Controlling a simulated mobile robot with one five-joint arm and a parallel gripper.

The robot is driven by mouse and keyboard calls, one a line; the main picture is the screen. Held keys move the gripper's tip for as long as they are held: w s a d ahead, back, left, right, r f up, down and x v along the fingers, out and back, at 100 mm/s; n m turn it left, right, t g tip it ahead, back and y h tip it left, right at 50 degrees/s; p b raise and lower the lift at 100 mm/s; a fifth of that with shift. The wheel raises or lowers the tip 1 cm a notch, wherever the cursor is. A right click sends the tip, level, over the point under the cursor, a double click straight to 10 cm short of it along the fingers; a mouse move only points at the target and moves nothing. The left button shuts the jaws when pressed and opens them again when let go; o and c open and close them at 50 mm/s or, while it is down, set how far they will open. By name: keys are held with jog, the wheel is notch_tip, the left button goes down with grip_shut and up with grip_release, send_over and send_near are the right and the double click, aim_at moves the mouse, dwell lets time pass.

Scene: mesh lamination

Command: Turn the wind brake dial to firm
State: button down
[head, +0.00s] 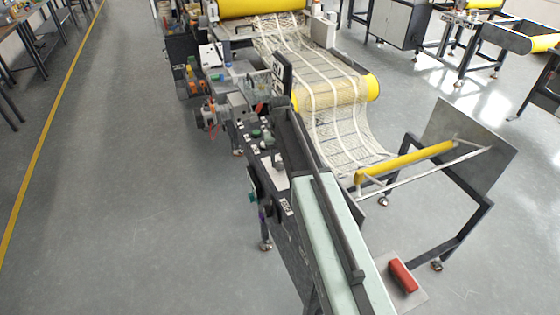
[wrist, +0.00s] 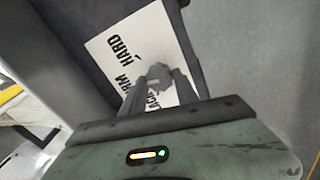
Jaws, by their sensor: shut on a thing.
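In the wrist view the wind brake dial (wrist: 159,74) is a small grey knob in front of a white label plate (wrist: 108,42). My gripper (wrist: 158,82) is shut on the dial, with a grey finger on either side of it. The plate reads HARD and, partly covered, what looks like FIRM; a third word lower down is mostly hidden by the fingers. Which word the dial points to I cannot tell. In the head view I cannot make out the dial or my fingertips.
A dark control panel (head: 262,140) with several knobs runs along the machine in the head view. Mesh (head: 330,95) hangs over a yellow roller (head: 372,88) to its right. A red block (head: 403,276) is at the lower right. The floor (head: 140,170) at left is clear.

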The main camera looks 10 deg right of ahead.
aim_at(280, 163)
jog(key=shift+n, duration=1.1)
jog(key=c, duration=0.9)
grip_release()
jog(key=shift+r, duration=0.1)
notch_tip(280, 163, up, 8)
jog(key=p, duration=0.8)
jog(key=shift+f, duration=0.2)
